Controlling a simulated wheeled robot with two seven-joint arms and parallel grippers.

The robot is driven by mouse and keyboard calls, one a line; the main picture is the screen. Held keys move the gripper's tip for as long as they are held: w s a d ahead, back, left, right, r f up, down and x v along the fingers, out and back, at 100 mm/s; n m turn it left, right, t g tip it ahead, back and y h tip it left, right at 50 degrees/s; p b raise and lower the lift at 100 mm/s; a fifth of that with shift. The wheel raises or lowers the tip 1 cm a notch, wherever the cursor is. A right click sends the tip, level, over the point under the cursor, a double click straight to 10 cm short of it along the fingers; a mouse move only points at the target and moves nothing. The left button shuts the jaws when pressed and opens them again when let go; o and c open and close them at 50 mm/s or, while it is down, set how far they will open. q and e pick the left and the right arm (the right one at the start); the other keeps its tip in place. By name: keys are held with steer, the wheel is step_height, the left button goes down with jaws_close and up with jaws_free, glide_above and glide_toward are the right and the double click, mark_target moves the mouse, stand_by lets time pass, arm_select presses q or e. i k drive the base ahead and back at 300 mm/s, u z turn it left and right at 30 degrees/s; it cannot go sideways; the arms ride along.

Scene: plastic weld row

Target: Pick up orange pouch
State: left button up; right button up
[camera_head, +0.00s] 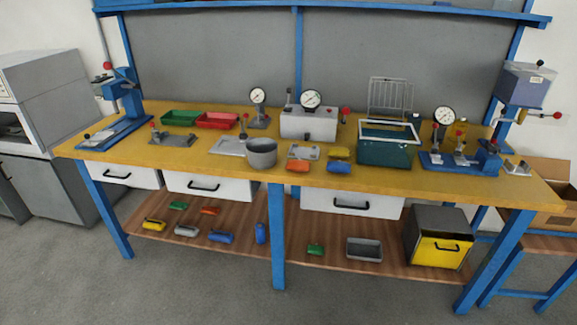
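An orange pouch (298,166) lies on the yellow tabletop near its front edge, right of a grey pot (261,153). A blue pouch (339,167) lies to its right and a yellow pouch (339,153) behind that. A small grey metal plate (304,152) sits just behind the orange pouch. Another orange-red pouch (210,211) lies on the lower wooden shelf. Neither of my grippers shows in the head view.
The workbench (420,184) carries green (180,118) and red (217,121) trays, dial gauges, a teal basket (386,153) and blue presses. Several pouches and a grey bin (364,249) are on the lower shelf. The floor in front is clear.

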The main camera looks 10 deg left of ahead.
mark_target(299, 165)
steer(key=u, duration=1.15)
steer(key=i, duration=1.7)
steer(key=z, duration=1.65)
